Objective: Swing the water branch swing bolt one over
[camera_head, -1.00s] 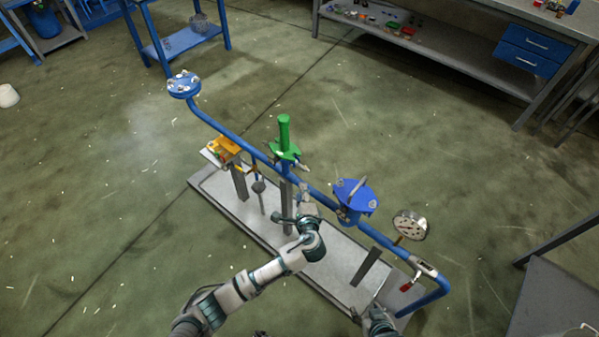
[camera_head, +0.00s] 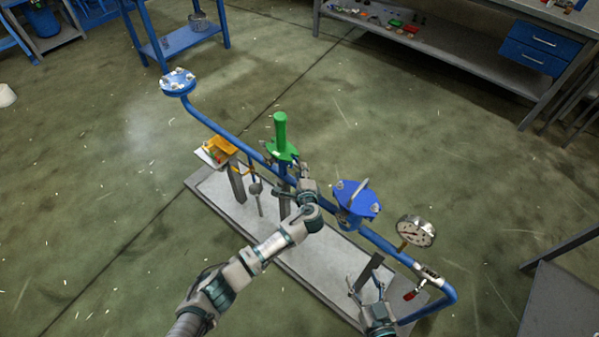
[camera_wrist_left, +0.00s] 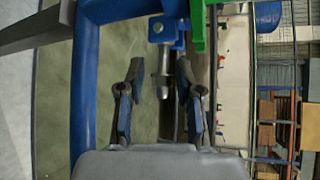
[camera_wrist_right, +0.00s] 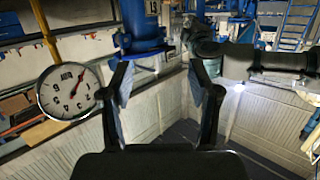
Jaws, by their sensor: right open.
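The water branch has a green-capped fitting (camera_head: 281,140) on the blue pipe. In the left wrist view a grey swing bolt (camera_wrist_left: 161,62) hangs from a blue bracket (camera_wrist_left: 161,28), beside a green edge (camera_wrist_left: 198,22). My left gripper (camera_head: 302,187) is beside the pipe, just below the green fitting. In its wrist view the two fingers (camera_wrist_left: 158,88) are apart, with the bolt's end between them and gaps showing. My right gripper (camera_head: 366,287) is open and empty near the front right of the base plate; its spread fingers (camera_wrist_right: 165,85) show in the right wrist view.
A blue-lidded housing (camera_head: 356,199) and a pressure gauge (camera_head: 416,232) stand right of my left gripper. A red-handled valve (camera_head: 411,295) is near the pipe's right end. A yellow-orange fitting (camera_head: 219,149) and a blue flange (camera_head: 178,82) are left.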

